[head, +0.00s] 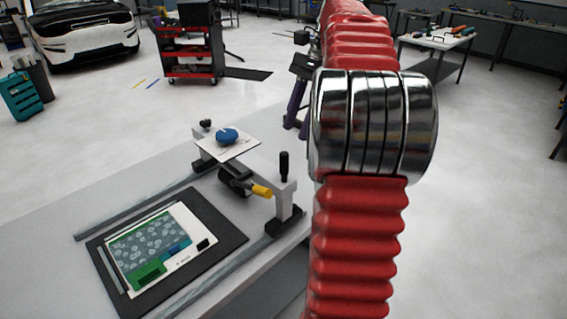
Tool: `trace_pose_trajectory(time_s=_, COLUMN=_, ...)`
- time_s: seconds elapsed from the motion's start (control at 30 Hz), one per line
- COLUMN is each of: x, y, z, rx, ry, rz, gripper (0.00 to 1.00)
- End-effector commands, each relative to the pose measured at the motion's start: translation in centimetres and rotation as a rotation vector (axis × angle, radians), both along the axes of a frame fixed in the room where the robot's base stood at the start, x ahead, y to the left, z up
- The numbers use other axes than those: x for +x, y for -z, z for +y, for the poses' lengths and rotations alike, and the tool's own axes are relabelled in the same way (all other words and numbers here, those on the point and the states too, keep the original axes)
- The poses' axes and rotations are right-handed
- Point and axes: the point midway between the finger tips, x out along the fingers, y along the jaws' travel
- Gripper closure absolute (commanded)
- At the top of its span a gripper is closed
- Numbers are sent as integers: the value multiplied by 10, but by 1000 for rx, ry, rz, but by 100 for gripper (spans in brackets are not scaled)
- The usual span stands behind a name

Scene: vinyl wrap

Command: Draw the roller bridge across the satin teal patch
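The roller bridge (287,195) stands at the far end of the bench, spanning the two rails. It has a black upright knob (284,164), a dark roller and a yellow handle end (262,191). The teal patch (148,240) lies on a white panel on the black mat, nearer to me than the bridge. Pale blister-like spots cover much of it. The bridge is apart from the patch. My red arm fills the right of the head view. My gripper is not in view, and no contact with the bridge shows.
A white card (228,145) with a blue object (227,135) sits over the bridge's far side. The rails (140,207) flank the black mat (215,225). A green piece (147,272) lies at the patch's near edge. A red tool cart (190,50) stands beyond on open floor.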

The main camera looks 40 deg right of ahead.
Motion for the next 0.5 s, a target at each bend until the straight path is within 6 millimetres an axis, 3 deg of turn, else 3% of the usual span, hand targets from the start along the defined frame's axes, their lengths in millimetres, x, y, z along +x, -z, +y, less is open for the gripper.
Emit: trace_pose_trajectory(time_s=0.5, x=3, y=63, z=27, rx=1, ry=-2, rz=1, gripper=63)
